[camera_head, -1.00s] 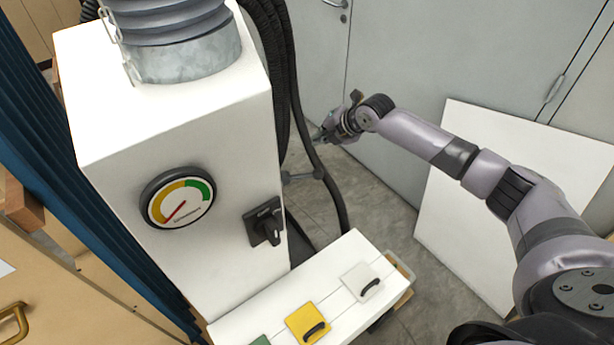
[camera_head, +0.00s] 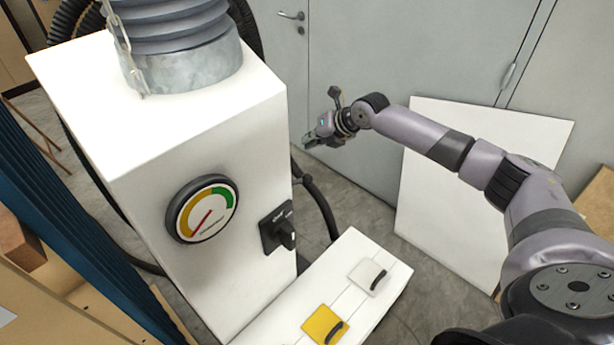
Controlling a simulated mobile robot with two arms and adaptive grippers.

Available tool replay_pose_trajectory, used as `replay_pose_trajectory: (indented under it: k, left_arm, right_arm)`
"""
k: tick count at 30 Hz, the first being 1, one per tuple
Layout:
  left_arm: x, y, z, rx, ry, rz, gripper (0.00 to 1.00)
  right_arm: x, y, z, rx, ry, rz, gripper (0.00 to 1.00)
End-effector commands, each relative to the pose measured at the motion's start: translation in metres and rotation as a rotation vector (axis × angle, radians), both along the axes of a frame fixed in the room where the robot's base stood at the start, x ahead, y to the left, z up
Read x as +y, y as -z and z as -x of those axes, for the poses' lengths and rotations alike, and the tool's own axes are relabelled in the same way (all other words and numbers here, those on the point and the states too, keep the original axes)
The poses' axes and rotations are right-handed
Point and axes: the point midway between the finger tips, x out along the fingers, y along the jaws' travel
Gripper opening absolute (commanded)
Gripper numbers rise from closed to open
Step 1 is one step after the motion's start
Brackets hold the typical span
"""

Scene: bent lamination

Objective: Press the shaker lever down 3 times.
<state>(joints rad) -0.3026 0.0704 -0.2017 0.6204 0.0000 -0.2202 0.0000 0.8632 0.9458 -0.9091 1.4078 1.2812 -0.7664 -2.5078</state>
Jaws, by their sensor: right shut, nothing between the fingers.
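The white cabinet (camera_head: 200,130) stands at the left, with a round gauge (camera_head: 203,210) and a black switch handle (camera_head: 278,228) on its front. My right gripper (camera_head: 308,142) is shut and empty. It appears just right of the cabinet's upper right edge, with no visible contact. My left gripper is not in view.
A low white panel in front bears a yellow plate (camera_head: 325,325) and a white plate (camera_head: 367,276) with black handles. A dark hose (camera_head: 321,205) runs behind the cabinet. A white board (camera_head: 470,180) leans on the grey door. Blue curtain (camera_head: 90,240) hangs at left.

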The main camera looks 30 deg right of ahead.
Motion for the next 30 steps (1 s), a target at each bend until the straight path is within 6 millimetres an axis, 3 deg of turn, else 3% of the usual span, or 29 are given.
replay_pose_trajectory:
  k: [15,18,30]
  left_arm:
    - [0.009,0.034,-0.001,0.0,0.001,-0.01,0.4]
    - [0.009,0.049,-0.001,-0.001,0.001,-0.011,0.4]
    - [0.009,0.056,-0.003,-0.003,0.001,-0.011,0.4]
  right_arm:
    - [0.0,0.063,0.001,0.003,0.001,-0.001,0.0]
    - [0.0,0.079,0.0,0.001,0.001,-0.001,0.0]
    - [0.0,0.086,0.0,0.001,0.0,-0.001,0.0]
